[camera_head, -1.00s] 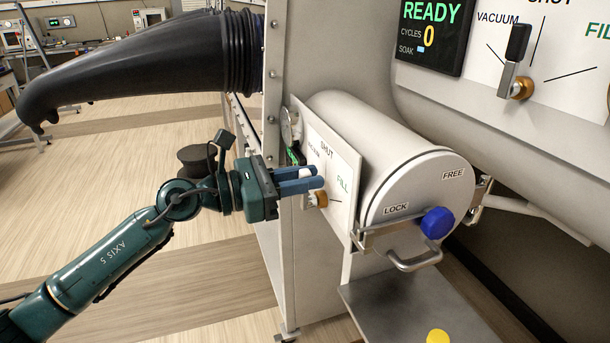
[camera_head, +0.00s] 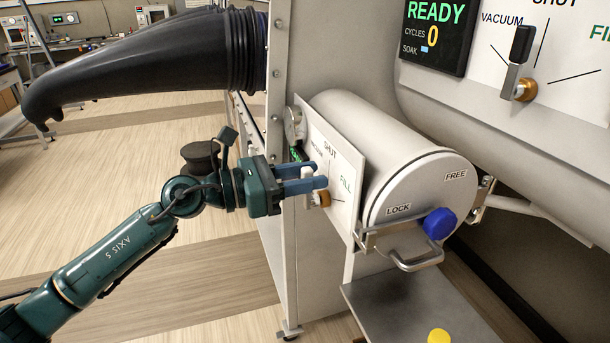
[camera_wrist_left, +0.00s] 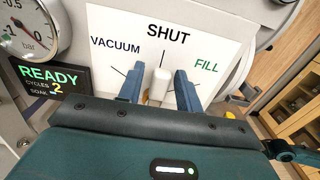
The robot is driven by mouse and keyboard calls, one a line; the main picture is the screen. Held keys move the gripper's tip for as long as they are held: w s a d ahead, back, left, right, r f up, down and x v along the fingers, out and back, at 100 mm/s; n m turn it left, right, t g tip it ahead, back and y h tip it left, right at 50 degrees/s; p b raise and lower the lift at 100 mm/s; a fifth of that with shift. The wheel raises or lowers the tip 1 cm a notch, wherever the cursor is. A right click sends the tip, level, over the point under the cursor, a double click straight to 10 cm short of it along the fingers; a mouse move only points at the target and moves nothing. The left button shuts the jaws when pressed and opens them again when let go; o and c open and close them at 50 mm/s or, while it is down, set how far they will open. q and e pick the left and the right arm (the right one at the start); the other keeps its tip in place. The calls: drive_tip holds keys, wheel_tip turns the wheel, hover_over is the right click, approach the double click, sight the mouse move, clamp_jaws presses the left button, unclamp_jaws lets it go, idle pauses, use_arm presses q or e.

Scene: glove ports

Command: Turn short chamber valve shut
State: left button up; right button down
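The short chamber valve has a white handle (camera_head: 307,172) and a brass hub (camera_head: 323,198) on a white panel (camera_head: 346,207) marked VACUUM, SHUT and FILL. My left gripper (camera_head: 308,178) reaches in from the left with its blue fingers on both sides of the handle. In the left wrist view the handle (camera_wrist_left: 158,84) stands between the fingertips (camera_wrist_left: 159,86), with a narrow gap on each side. It lines up roughly with the SHUT mark there. The fingers hide part of the handle in the head view. My right gripper is not in view.
The short chamber's round door (camera_head: 423,190) has a blue knob (camera_head: 439,223) and a metal handle. A grey shelf (camera_head: 400,300) with a yellow cap (camera_head: 438,336) is below. A black glove sleeve (camera_head: 150,62) hangs above my arm. Another valve (camera_head: 523,75) is upper right.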

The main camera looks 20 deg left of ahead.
use_arm(q)
drive_tip(key=shift+o, duration=0.3)
drive_tip(key=b+v, duration=0.5)
drive_tip(key=v, duration=0.8)
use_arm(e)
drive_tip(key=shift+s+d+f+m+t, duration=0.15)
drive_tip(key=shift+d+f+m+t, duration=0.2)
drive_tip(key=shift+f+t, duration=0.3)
use_arm(q)
drive_tip(key=shift+s, duration=0.1)
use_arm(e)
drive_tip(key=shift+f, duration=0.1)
